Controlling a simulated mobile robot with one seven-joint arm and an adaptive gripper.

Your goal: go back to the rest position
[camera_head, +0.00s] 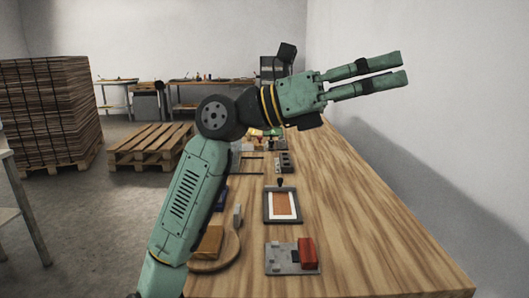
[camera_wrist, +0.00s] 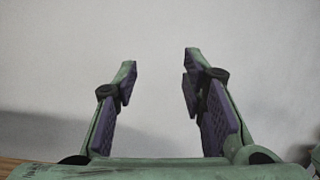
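My gripper (camera_head: 403,67) is raised well above the wooden workbench (camera_head: 390,240) and points to the right, toward the white wall. Its two fingers are apart with nothing between them. In the wrist view my gripper (camera_wrist: 160,75) is also open and empty, facing the plain wall. My green arm rises from the lower left and hides part of the bench's left side.
The bench's right side is clear. Stacked boards (camera_head: 45,110) and a pallet (camera_head: 150,146) stand at left.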

